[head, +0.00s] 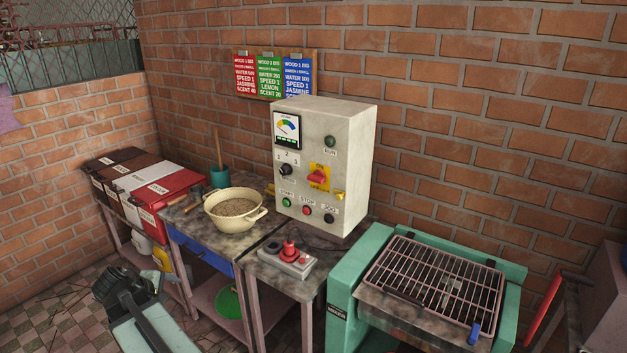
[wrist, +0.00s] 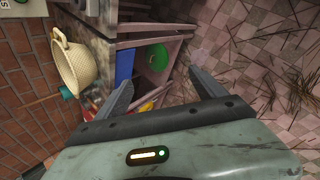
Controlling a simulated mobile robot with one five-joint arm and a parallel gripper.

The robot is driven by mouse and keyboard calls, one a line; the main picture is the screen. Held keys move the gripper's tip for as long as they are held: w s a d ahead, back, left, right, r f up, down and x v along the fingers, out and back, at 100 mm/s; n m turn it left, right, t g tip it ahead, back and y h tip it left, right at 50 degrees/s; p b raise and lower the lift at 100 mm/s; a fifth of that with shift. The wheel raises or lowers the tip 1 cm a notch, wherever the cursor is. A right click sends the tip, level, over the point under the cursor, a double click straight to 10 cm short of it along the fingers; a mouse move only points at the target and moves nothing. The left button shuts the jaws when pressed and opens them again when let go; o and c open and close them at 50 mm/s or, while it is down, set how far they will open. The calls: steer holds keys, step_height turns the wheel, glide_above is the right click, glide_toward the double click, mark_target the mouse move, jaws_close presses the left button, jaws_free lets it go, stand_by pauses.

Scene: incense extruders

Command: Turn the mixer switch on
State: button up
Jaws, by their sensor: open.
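The control box (head: 355,140) is a pale grey cabinet standing on the tables against the brick wall. Its front carries a red rotary switch (head: 318,177) on a yellow plate marked ON at the top. A black selector knob (head: 286,170) marked 1, 2, 3 sits to its left, with several buttons below and a gauge above. My gripper (wrist: 163,88) is open and empty in the wrist view, its two fingers spread over the floor beside the tables. The red switch does not show in the wrist view. My arm is low at the left in the head view, well away from the box.
A cream pot (head: 236,225) stands left of the box; it also shows in the wrist view (wrist: 75,60). A small grey unit with a red knob (head: 288,254) sits in front. A wire rack (head: 440,282) lies on the right. Lidded bins (head: 176,190) stand left.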

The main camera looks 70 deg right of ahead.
steer(key=s+d+r+n+g+h, duration=0.1)
steer(key=s+d+r+n+h, duration=0.3)
steer(key=d, duration=0.7)
steer(key=s+d+r+g+h, duration=0.1)
steer(key=s+d+r, duration=0.45)
steer(key=d, duration=0.55)
steer(key=n+g+h+p, duration=0.1)
steer(key=n+g+h, duration=0.2)
steer(key=n+h, duration=0.35)
glide_toward(314, 180)
steer(key=d+r+n+y, duration=0.1)
steer(key=d+y, duration=0.1)
steer(key=shift+h, duration=0.25)
steer(key=x, duration=0.7)
steer(key=shift+s+d+r, duration=0.15)
steer(key=shift+d+r, duration=0.05)
steer(key=shift+d, duration=0.1)
steer(key=c, duration=1.4)
